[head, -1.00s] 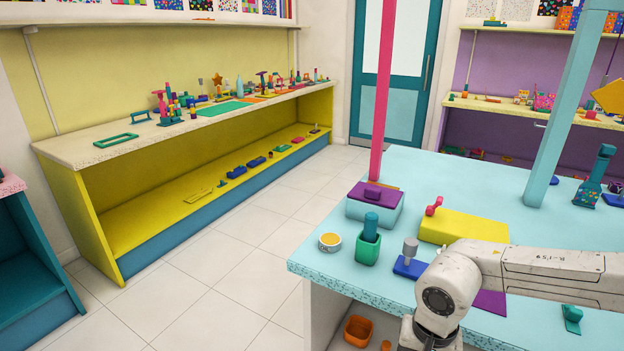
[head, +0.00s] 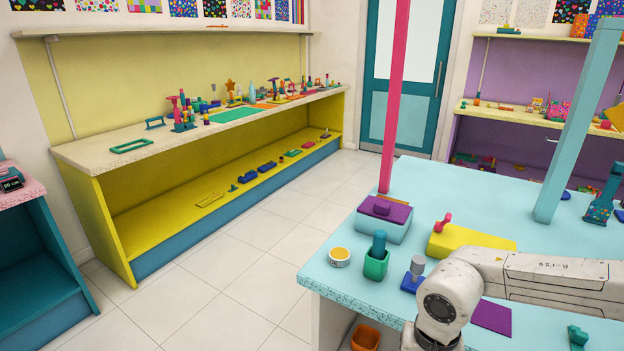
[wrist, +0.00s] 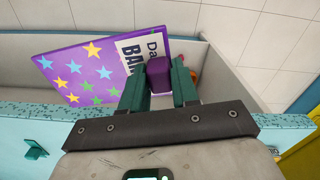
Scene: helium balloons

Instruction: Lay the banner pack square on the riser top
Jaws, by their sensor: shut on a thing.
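The banner pack (wrist: 85,70) is a flat purple slab with coloured stars and a white printed label, in the wrist view. My gripper (wrist: 160,84) has its teal fingers shut on the purple grip block of the pack. The pack is tilted in the picture, beyond the speckled blue counter edge, above a pale-walled open space. Its right part is partly hidden by the fingers. In the head view my gripper and the pack are out of sight. I cannot tell for certain which thing is the riser.
The blue counter (head: 330,270) holds a purple-lidded box (head: 382,222), a green cup (head: 376,264), a round tin (head: 339,257), a yellow block (head: 470,241) and a purple sheet (head: 491,317). A pink post and a blue post rise from it. Tiled floor lies clear before the yellow bench (head: 110,155).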

